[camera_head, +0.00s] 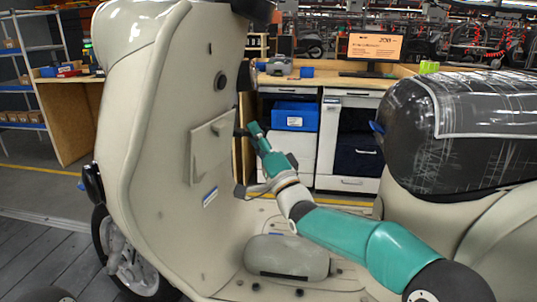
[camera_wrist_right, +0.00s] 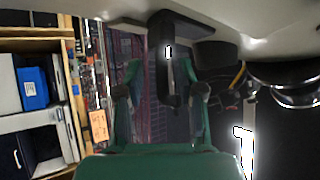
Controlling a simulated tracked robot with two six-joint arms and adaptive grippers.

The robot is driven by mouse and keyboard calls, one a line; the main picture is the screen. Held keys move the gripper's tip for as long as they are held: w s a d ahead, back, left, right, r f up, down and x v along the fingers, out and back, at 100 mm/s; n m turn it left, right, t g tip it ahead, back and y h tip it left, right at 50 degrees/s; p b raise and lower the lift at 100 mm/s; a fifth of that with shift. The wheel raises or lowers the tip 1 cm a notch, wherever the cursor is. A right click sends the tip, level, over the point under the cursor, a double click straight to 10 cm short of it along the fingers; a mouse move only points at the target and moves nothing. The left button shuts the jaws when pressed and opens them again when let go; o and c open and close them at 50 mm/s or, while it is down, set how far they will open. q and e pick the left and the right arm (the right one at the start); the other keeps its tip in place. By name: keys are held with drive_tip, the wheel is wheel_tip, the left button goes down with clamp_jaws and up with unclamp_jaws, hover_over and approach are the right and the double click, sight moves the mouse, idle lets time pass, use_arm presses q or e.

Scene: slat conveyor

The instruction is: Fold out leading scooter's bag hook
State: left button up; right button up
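The scooter's cream leg shield (camera_head: 160,110) fills the left of the head view. My right gripper (camera_head: 248,133) is close to its inner face, beside a square panel (camera_head: 210,150). A small dark part, likely the bag hook (camera_head: 239,132), shows at its fingertips. In the right wrist view a black hook-like part (camera_wrist_right: 172,55) hangs from the cream surface. The two fingers of my right gripper (camera_wrist_right: 162,78) are apart on either side of it, with a gap to both. Whether the hook is folded is hard to tell. My left gripper is out of view.
A wrapped black seat (camera_head: 465,130) stands at the right. Behind are a workbench with drawers (camera_head: 347,170), a blue bin (camera_head: 295,115) and a monitor (camera_head: 374,47).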

drive_tip(key=v, duration=1.1)
drive_tip(key=shift+s+d+f, duration=0.2)
drive_tip(key=shift+s+f, duration=0.05)
